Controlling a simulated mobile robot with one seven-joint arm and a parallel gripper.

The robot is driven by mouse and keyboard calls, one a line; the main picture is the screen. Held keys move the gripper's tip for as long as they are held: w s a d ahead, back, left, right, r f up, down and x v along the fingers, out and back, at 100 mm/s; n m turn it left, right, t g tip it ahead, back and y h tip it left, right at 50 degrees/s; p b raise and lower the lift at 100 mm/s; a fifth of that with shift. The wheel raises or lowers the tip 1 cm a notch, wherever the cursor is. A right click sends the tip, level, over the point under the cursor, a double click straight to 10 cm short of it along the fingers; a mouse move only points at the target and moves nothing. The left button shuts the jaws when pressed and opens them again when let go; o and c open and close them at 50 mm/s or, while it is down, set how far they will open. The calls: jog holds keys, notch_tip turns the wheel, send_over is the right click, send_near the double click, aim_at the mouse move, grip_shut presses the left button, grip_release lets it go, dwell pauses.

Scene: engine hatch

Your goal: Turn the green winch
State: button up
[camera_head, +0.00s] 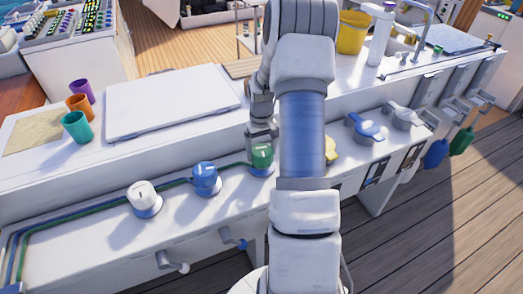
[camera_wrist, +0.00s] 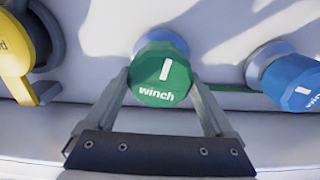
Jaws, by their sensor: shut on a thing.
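The green winch (camera_wrist: 162,80) is a faceted knob with a white mark and the word "winch" on its face. It sits on the sloped white panel, and in the head view the green winch (camera_head: 262,156) is just left of my arm. My gripper (camera_wrist: 163,88) has one finger on each side of the knob and is shut on it. In the head view my gripper (camera_head: 261,143) comes down onto the knob from above, and its fingertips are hard to make out.
A blue knob (camera_head: 206,178) and a white knob (camera_head: 143,198) stand to the left on the panel. A yellow knob (camera_wrist: 18,50) is on the other side, partly behind my arm in the head view.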

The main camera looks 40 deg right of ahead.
aim_at(261, 149)
jog(key=o, duration=1.1)
jog(key=shift+r, duration=0.1)
notch_tip(261, 149, up, 17)
jog(key=p, duration=0.4)
jog(key=shift+r, duration=0.2)
